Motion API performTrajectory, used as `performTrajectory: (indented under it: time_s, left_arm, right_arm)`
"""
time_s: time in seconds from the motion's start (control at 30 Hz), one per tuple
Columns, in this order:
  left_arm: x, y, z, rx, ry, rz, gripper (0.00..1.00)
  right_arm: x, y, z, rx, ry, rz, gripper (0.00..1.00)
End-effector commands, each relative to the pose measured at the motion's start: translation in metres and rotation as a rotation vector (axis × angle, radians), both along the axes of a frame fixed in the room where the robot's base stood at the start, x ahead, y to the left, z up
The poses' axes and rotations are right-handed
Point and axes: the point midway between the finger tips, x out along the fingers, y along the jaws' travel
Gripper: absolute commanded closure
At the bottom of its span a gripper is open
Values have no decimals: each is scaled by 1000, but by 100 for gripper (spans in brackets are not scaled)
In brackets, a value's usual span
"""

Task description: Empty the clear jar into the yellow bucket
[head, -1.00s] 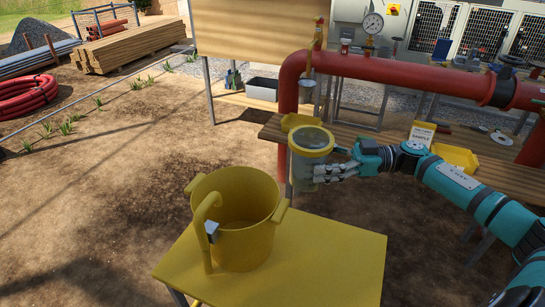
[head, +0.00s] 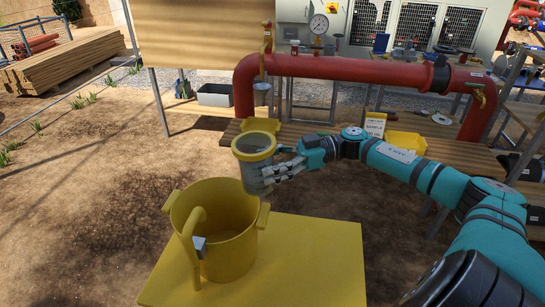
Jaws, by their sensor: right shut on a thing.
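The clear jar (head: 256,180) has a yellow rim and is in the fingers of my right gripper (head: 276,174), which is shut around its side. The jar is slightly tilted, its mouth toward me and a little to the left. It is in the air, just beyond the upper right of the yellow bucket (head: 232,240) in the picture. I cannot make out what is inside the jar. The bucket stands upright on a yellow table (head: 310,265), its mouth open and its inside looking empty. My left gripper is not in view.
A curved yellow pipe with a grey block (head: 200,243) rises at the bucket's near side. Behind the jar, a wooden bench (head: 445,160) carries a yellow tray (head: 405,146) and a sample card (head: 375,124). A thick red pipe (head: 340,66) runs above it. Bare ground lies left.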

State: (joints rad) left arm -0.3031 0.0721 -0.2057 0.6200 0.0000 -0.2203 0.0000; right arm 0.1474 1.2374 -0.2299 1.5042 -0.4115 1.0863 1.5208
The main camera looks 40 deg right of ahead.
Motion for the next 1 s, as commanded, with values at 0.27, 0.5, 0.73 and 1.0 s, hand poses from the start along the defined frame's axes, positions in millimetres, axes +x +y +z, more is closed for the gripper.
performTrajectory:
  time_s: [0.27,0.5,0.73,1.0]
  left_arm:
    - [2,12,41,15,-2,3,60]
    - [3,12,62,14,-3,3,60]
    - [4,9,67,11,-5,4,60]
    - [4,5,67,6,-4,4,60]
  right_arm:
    - [7,13,9,-142,68,1,91]
    - [10,20,4,-213,110,0,91]
    - [12,22,0,-245,125,0,91]
    - [12,22,-1,-247,126,0,91]
